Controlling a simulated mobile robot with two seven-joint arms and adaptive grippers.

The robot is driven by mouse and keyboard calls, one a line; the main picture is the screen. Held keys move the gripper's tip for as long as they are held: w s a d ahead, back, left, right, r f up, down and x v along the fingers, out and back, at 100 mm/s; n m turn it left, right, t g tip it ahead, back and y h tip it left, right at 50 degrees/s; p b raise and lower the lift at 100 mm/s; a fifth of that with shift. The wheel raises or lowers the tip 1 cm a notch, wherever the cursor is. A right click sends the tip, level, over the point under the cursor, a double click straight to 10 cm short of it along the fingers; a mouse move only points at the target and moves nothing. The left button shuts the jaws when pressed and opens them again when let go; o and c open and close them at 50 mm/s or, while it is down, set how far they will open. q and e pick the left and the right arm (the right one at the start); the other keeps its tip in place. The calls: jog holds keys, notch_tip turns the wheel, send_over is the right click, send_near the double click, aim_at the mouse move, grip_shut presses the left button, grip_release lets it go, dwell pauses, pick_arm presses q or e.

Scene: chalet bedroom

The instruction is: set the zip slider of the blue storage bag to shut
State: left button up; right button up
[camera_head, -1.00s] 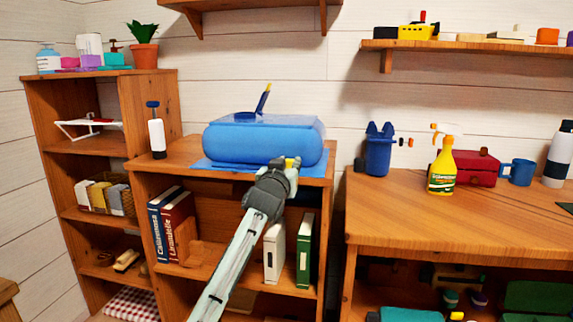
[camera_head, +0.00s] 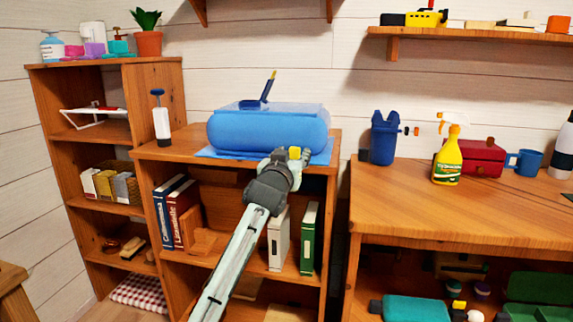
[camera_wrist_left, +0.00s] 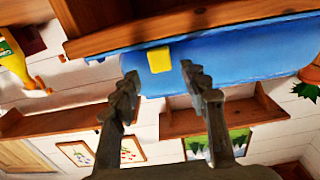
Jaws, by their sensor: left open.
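The blue storage bag (camera_head: 262,130) lies plump on a blue sheet on top of the wooden shelf unit. Its yellow zip slider (camera_head: 294,153) shows at the bag's lower front, right of its middle. In the left wrist view the slider (camera_wrist_left: 159,59) is a yellow block against the blue bag (camera_wrist_left: 230,58). My left gripper (camera_head: 288,157) is at the bag's front edge, by the slider. In the left wrist view the fingers (camera_wrist_left: 158,74) are open, and the slider shows in line with the gap between them. I cannot tell whether they touch it. My right gripper is not in view.
A white pump with a dark handle (camera_head: 161,122) stands left of the bag. A blue stick with a yellow tip (camera_head: 269,86) rises at the bag's back.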

pick_arm(q)
jog(key=v, duration=0.9)
jog(key=shift+s, duration=0.25)
jog(key=shift+a, duration=0.1)
